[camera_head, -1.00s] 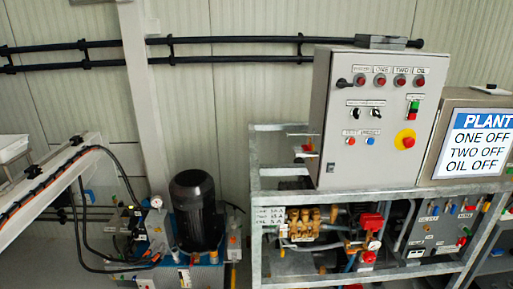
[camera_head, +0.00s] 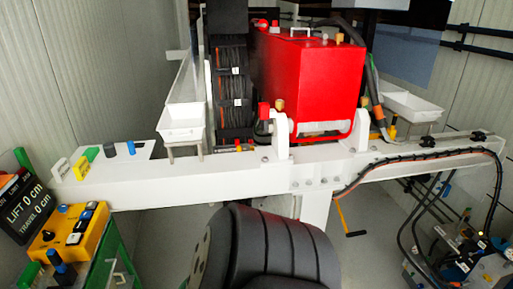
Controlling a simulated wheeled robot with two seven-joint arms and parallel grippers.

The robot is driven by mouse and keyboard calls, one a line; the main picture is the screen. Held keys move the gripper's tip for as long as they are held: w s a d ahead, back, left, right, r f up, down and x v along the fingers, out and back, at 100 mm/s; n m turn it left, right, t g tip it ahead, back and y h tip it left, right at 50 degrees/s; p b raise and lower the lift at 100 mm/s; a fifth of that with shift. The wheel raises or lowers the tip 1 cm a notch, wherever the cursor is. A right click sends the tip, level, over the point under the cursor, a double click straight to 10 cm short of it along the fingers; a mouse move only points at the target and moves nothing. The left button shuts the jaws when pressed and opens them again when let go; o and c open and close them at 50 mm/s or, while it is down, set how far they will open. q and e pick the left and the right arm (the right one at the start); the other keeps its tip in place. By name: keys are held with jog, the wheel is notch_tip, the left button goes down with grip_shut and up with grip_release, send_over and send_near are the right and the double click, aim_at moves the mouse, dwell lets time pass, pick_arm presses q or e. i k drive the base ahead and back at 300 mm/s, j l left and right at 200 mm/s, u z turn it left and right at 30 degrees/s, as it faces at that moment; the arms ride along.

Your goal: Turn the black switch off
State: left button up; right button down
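The grey control cabinet with its black switches is out of this view. The only controls I see now are at the lower left. A yellow control box (camera_head: 73,236) there carries several buttons and small dark switches. A dark lever with a blue base (camera_head: 62,268) stands in front of it. I cannot tell whether any of these is the task's black switch. Neither of my grippers is in view.
A white beam (camera_head: 230,180) crosses the view and bears a red tank (camera_head: 308,75). White trays (camera_head: 182,122) stand at left and right (camera_head: 411,106). A large dark ribbed round body (camera_head: 272,250) fills the bottom middle. A black display (camera_head: 28,207) reads LIFT 0 cm, TRAVEL 0 cm.

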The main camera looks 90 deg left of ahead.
aim_at(48, 236)
jog(key=u, duration=4.25)
jog(key=k+l, duration=0.1)
jog(key=l, duration=0.15)
jog(key=k+l+z, duration=0.1)
jog(key=l, duration=0.1)
